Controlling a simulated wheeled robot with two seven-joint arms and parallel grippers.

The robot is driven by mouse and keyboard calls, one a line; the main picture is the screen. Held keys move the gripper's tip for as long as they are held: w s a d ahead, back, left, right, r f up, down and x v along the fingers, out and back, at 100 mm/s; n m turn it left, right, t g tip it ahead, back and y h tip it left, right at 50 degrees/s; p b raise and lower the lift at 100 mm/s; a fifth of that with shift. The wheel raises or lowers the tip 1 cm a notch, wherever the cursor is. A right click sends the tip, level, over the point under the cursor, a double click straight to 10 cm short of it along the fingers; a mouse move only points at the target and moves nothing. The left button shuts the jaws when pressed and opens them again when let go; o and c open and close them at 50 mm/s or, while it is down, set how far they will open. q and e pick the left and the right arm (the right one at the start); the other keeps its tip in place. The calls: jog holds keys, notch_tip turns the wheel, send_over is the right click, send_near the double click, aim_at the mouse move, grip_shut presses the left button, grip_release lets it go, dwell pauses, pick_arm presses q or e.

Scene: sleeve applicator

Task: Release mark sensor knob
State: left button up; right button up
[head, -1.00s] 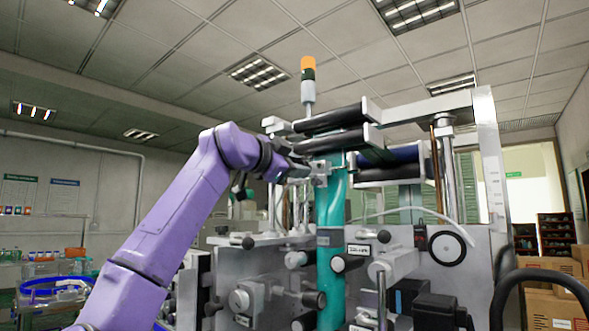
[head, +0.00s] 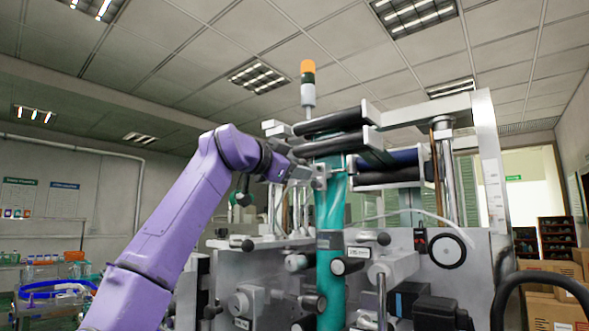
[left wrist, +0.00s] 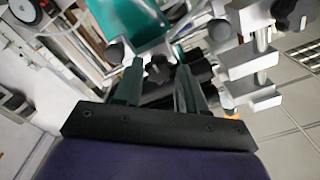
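A dark lobed knob (left wrist: 158,68) shows in the left wrist view, just beyond and between my fingertips, with a gap on each side. I take it for the mark sensor knob. My left gripper (left wrist: 160,66) is open, with two dark fingers spread around the line to the knob. In the head view my left gripper (head: 304,173) is beside a small silver bracket (head: 321,176) in front of the teal sleeve film (head: 331,215). The knob cannot be made out there, and the fingers are hard to see. My right gripper is not in view.
The machine has black rollers (head: 330,122) above, and a grey front panel with several knobs below. A black-rimmed wheel (head: 447,250) is at right. A signal light (head: 308,70) rises behind. Open room lies left of the machine, around my left arm.

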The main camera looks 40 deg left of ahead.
pick_arm(q)
jog(key=shift+w+d, duration=0.1)
jog(key=s+b, duration=0.5)
jog(key=s, duration=0.5)
jog(key=shift+s+a, duration=0.2)
jog(key=shift+a, duration=0.2)
jog(key=shift+f, duration=0.1)
